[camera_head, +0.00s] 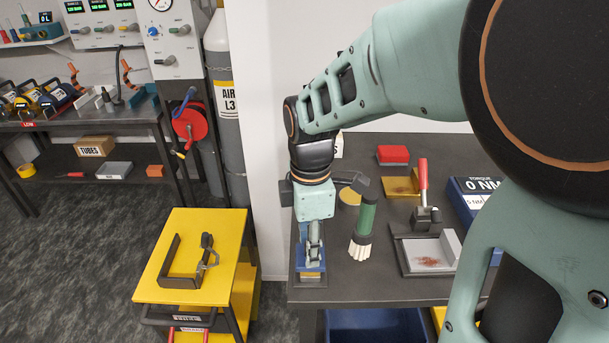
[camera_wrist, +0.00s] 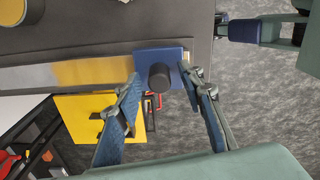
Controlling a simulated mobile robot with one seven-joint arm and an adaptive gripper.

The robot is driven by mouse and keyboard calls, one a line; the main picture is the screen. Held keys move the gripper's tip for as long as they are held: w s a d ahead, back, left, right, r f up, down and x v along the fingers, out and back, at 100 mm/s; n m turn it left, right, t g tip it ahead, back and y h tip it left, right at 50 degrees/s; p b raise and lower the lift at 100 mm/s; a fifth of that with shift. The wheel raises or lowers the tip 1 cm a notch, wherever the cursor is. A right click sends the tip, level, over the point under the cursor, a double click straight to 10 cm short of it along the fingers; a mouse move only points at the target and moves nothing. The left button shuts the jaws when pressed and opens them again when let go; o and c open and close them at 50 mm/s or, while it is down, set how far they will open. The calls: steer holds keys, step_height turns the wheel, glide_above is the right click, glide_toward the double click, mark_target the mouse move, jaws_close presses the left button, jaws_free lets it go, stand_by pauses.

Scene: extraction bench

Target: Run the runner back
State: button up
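The runner is a blue block (camera_wrist: 173,56) with a round black knob (camera_wrist: 159,77), at the right end of a straight track (camera_wrist: 90,70) in the wrist view. The track shows a silver stretch and a yellow stretch to the left of the runner. My gripper (camera_wrist: 161,84) is open, with one blue-padded finger on each side of the knob. Gaps show between the fingers and the knob. In the head view my gripper (camera_head: 314,240) points down over the front left of the dark bench and hides much of the runner and track.
A green-handled brush (camera_head: 367,220) stands just right of my gripper. Further right is a fixture with a red lever (camera_head: 423,180) and a grey tray. A yellow cart (camera_head: 222,233) holding a dark bracket stands left of the bench. A white wall edge (camera_head: 252,150) rises behind.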

steer(key=shift+c, duration=0.4)
jaws_close()
steer(key=shift+w, duration=0.1)
